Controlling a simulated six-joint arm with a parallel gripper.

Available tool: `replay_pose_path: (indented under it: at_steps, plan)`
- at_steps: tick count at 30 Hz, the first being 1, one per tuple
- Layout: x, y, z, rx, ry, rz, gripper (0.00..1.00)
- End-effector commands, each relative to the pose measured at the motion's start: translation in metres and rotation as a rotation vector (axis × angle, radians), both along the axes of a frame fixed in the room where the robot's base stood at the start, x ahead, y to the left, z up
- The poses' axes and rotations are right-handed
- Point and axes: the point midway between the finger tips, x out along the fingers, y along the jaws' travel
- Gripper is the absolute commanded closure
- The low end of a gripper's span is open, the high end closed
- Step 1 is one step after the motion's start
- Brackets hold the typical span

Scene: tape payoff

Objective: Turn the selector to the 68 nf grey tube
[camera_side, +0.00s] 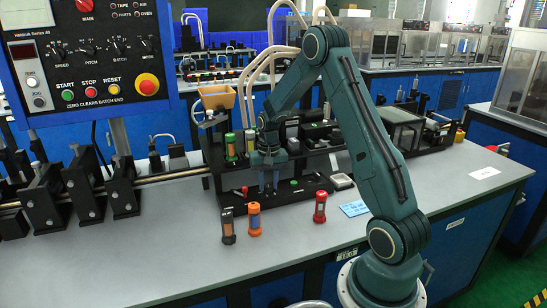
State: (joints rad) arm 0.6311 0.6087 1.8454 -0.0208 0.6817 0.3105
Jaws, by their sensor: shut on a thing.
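My gripper (268,186) points straight down at the low black base (285,205) in the middle of the bench. Its jaws are shut on the selector, which they almost wholly hide; I cannot read its setting. A tube with dark ends and a grey-brown middle (228,226) stands upright in front of the base. An orange tube (254,219) and a red tube (320,207) stand to its right. The labels are too small to read.
A small red part (245,191) and a green one (294,183) sit on the base beside my gripper. A blue card (353,208) lies at right. A control panel (88,55) hangs at upper left above black roller stands (85,185).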

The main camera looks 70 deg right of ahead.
Motion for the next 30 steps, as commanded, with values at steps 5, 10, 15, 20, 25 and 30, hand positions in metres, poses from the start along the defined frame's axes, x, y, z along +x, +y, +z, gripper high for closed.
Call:
replay_pose_path:
  at_steps: [5, 10, 15, 20, 25, 30]
  plan:
    - [-0.0003, 0.0006, -0.0004, 0.002, 0.002, 0.169, 0.94]
    - [-0.0003, 0.0006, -0.0005, 0.003, 0.002, 0.331, 0.94]
    - [-0.0004, 0.0006, -0.0005, 0.003, 0.002, 0.49, 0.94]
    - [-0.0005, 0.0005, -0.0005, 0.004, 0.002, 0.624, 0.94]
    - [-0.0006, 0.0004, -0.0005, 0.003, 0.003, 0.731, 0.94]
    - [-0.0006, 0.0004, -0.0006, 0.003, 0.003, 0.797, 0.94]
